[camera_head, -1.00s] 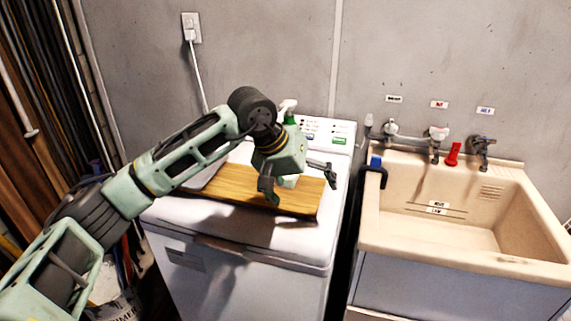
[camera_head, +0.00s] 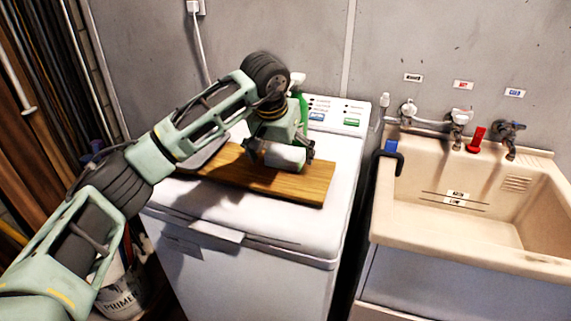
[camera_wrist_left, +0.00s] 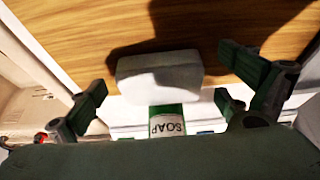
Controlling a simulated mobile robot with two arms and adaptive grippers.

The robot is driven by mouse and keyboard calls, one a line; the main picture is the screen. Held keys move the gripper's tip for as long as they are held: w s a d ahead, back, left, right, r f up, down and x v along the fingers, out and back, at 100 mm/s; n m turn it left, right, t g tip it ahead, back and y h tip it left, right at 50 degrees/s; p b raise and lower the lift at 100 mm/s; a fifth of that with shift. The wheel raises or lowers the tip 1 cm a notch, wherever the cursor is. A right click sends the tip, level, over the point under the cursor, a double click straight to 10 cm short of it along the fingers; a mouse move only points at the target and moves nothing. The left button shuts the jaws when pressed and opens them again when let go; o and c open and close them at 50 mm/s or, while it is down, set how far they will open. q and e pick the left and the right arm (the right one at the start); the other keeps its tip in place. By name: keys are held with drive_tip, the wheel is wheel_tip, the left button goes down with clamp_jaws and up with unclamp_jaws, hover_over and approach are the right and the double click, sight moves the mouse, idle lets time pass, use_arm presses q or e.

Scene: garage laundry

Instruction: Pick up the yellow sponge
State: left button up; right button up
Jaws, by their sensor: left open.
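No yellow sponge can be made out in either view. My left gripper (camera_head: 283,152) is open above the wooden board (camera_head: 310,188) on the white washer. In the left wrist view its spread fingers (camera_wrist_left: 168,86) stand on either side of a pale, rounded block-like shape (camera_wrist_left: 160,75). This shape also shows at the gripper in the head view (camera_head: 284,157). A soap bottle with a green label (camera_wrist_left: 168,122) is right against it in the wrist view; I cannot tell whether the two are one thing. My right gripper is not in view.
The washer lid (camera_head: 290,230) is clear in front of the board, and its control panel (camera_head: 335,112) is behind. A beige sink (camera_head: 400,225) with taps stands to the right, with a black and blue hook-like item (camera_head: 390,152) on its rim. A paint bucket (camera_head: 122,290) is at lower left.

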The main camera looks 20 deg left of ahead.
sight(287, 157)
use_arm(q)
drive_tip(key=c, duration=0.9)
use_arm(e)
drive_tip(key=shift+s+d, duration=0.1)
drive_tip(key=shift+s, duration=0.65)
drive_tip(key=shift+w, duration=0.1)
use_arm(q)
drive_tip(key=shift+r, duration=0.15)
drive_tip(key=shift+r+p, duration=0.45)
drive_tip(key=shift+p, duration=0.15)
drive_tip(key=r+p, duration=0.2)
drive_tip(key=d+r+p, duration=0.1)
drive_tip(key=r, duration=0.1)
drive_tip(key=shift+r+p, duration=0.15)
drive_tip(key=shift+p, duration=0.2)
drive_tip(key=shift+s+d+r+p, duration=0.25)
drive_tip(key=shift+d+r+p, duration=0.65)
drive_tip(key=shift+d, duration=0.85)
drive_tip(key=shift+s+d+r+p, duration=0.2)
drive_tip(key=shift+d+r+p, duration=0.7)
drive_tip(key=shift+d, duration=0.9)
drive_tip(key=shift+s+d+r+p, duration=0.25)
drive_tip(key=shift+d+r+p, duration=0.65)
drive_tip(key=shift+d, duration=0.85)
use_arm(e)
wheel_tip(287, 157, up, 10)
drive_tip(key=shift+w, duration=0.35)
